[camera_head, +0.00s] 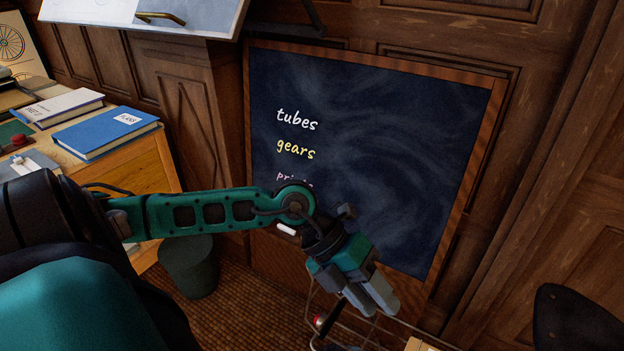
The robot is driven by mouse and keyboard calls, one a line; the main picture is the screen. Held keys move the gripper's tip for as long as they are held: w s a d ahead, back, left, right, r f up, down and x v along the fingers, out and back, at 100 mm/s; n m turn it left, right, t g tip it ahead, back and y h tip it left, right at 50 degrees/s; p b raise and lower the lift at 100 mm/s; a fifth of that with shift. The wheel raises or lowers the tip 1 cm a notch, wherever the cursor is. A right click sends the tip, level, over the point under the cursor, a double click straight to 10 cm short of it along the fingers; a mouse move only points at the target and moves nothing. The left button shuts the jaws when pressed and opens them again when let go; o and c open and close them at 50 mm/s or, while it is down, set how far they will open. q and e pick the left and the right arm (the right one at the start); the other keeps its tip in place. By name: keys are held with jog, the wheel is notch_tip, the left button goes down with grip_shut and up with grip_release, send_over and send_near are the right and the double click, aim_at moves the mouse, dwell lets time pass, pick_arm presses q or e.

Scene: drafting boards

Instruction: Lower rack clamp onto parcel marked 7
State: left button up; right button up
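My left gripper (374,305) hangs at the lower middle, in front of the lower part of a chalkboard, with its fingers pointing down. The two grey fingers lie close side by side, and whether a gap lies between them is unclear. Below it, a thin metal wire frame (390,326), perhaps the rack, shows in part at the bottom edge. A small red-tipped piece (320,321) sits by it; I cannot tell if it is the clamp. A tan corner (420,344), perhaps a parcel, is cut off by the bottom edge. No 7 is visible. My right gripper is out of view.
The framed chalkboard (400,130) reads "tubes", "gears" and a partly hidden third word. A desk at left holds a blue book (105,133) and a white book (62,106). A dark green bin (190,268) stands below. A dark rounded object (575,320) is at bottom right.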

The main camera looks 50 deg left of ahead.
pick_arm(q)
jog(key=w+a+y, duration=0.1)
jog(key=a+y, duration=0.2)
jog(key=a, duration=0.2)
jog(key=a+r+y, duration=0.1)
jog(key=a+y, duration=0.2)
jog(key=a, duration=0.3)
jog(key=w+a+r+y, duration=0.1)
jog(key=a+y, duration=0.2)
jog(key=a, duration=0.2)
jog(key=shift+w+a+t+y, duration=0.3)
jog(key=shift+a+t, duration=0.1)
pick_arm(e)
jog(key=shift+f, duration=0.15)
